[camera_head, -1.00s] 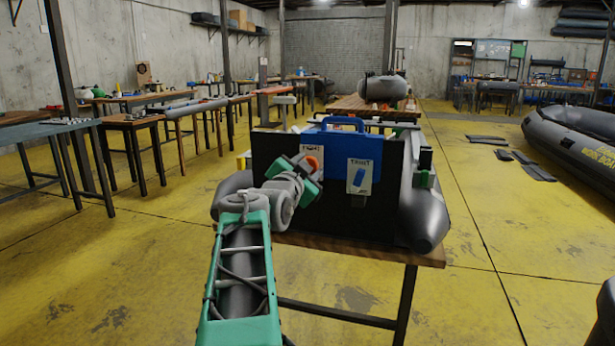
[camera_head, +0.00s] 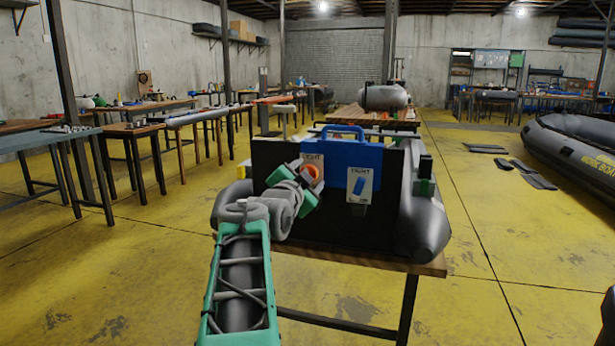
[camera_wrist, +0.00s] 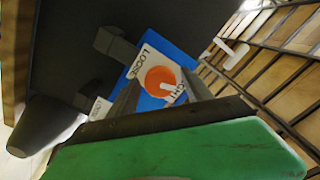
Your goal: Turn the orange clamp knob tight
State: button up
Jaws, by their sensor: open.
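A blue block (camera_head: 346,160) with a handle is behind the cards.
Grey boat tubes (camera_head: 427,220) stick out beside the panel on the wooden bench (camera_head: 400,262).

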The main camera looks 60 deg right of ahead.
jog(key=s+a, duration=0.1)
jog(key=a, duration=0.6)
jog(key=shift+a, duration=0.4)
jog(key=shift+s, duration=0.1)
